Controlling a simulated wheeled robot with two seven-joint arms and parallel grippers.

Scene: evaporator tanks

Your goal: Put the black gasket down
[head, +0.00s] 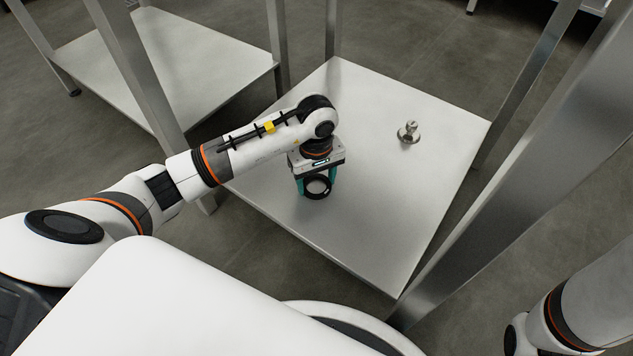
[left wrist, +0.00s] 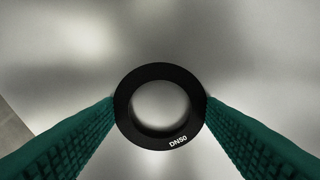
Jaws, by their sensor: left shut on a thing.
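The black gasket (head: 317,187) is a flat ring at the tips of my left gripper (head: 316,184), over the metal shelf (head: 375,110). In the left wrist view the gasket (left wrist: 128,109) lies between the two green fingers of the left gripper (left wrist: 160,109), which touch its left and right edges. It is marked DN50, and bare metal shows through its hole. I cannot tell whether the gasket touches the shelf. My right gripper is not in view; only part of the right arm shows at the lower right.
A small shiny metal fitting (head: 409,133) stands on the shelf to the right of my left gripper. Metal posts (head: 515,155) rise at the shelf's corners. A second metal shelf (head: 165,55) is at the upper left. The shelf surface around the gasket is clear.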

